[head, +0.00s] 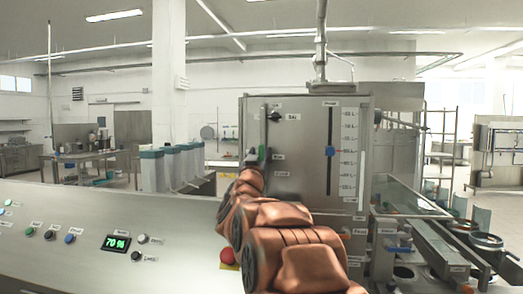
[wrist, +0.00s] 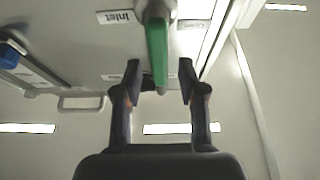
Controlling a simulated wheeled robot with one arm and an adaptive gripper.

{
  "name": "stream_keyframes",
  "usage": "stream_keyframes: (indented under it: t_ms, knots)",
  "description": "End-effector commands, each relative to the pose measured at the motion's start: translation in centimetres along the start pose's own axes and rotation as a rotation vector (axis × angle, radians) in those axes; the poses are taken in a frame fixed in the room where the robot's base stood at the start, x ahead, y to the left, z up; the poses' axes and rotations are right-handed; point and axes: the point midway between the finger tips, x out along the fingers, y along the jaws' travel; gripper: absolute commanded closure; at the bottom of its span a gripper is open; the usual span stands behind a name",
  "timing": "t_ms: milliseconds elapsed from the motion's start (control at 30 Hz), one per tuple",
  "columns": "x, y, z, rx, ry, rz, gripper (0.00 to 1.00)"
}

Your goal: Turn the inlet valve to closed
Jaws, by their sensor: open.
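The inlet valve's green handle (wrist: 157,48) runs up and down in the wrist view, just below a grey round part by the Inlet label (wrist: 116,16). My gripper (wrist: 159,78) is open. Its two dark fingertips stand on either side of the handle's end, with a visible gap on each side, and hold nothing. In the head view my gripper (head: 257,161) is at the left part of the steel cabinet front (head: 300,187), and the green handle is mostly hidden behind it. A second label, too faint to read surely, is right of the handle in the wrist view.
A blue slider (head: 330,151) on a level scale is right of my arm. A black knob (head: 275,116) is above my gripper. A control panel (head: 60,215) with buttons, a 70 % display (head: 116,242) and a red button (head: 228,256) lies in front. A conveyor (head: 425,245) is at right.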

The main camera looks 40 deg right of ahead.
Motion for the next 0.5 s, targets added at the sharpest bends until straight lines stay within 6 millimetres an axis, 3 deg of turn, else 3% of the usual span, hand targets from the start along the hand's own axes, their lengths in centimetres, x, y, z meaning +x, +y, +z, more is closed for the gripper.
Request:
stream_keyframes:
  t_ms: [200, 500]
  knots:
    - [1.6, 0.0, -0.2, 0.001, 0.001, -0.001, 0.59]
    - [1.8, -0.1, -0.1, 0.001, 0.001, -0.002, 0.60]
